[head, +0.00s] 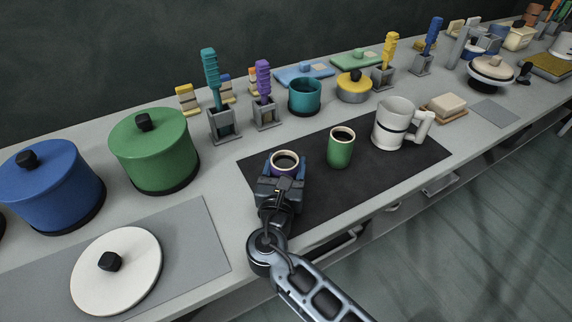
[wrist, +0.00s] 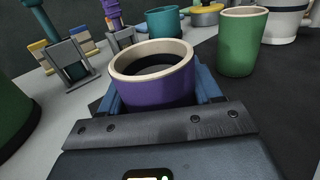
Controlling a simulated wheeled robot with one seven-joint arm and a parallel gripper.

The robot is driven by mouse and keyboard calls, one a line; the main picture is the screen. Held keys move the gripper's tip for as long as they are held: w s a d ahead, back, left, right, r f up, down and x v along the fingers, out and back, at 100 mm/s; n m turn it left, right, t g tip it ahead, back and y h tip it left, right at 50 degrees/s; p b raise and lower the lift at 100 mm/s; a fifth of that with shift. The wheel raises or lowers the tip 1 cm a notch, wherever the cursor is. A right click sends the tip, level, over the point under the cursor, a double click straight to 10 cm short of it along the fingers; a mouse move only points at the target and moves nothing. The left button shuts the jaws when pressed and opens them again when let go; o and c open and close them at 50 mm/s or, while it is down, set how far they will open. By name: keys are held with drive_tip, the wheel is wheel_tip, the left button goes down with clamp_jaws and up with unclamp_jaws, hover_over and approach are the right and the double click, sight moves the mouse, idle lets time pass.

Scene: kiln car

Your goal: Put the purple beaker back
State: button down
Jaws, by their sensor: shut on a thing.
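The purple beaker (head: 284,166) has a cream rim and a dark inside. It is at the left end of the black mat (head: 310,202), upright. My gripper (head: 283,173) has its blue fingers on both sides of the beaker and is shut on it. In the wrist view the purple beaker (wrist: 153,80) sits between the fingers, with its lower part hidden by my gripper. I cannot tell whether its base touches the mat. A green beaker (head: 340,148) of similar shape stands on the mat to its right, also in the wrist view (wrist: 242,42).
A white mug (head: 394,122) stands at the mat's right end. Behind are a teal pot (head: 305,97), a yellow pot (head: 354,88) and grey holders with teal and purple-handled brushes (head: 263,84). Green (head: 154,151) and blue pots (head: 52,188) stand left. The mat's front is bare.

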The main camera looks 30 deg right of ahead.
drive_tip(key=shift+f, duration=0.3)
idle(0.5)
drive_tip(key=shift+c, duration=0.7)
unclamp_jaws()
drive_tip(key=shift+p+v, duration=1.05)
drive_tip(key=shift+v, duration=2.95)
drive_tip(key=shift+b+v, duration=0.45)
drive_tip(key=shift+v, duration=3.45)
drive_tip(key=shift+a, duration=0.1)
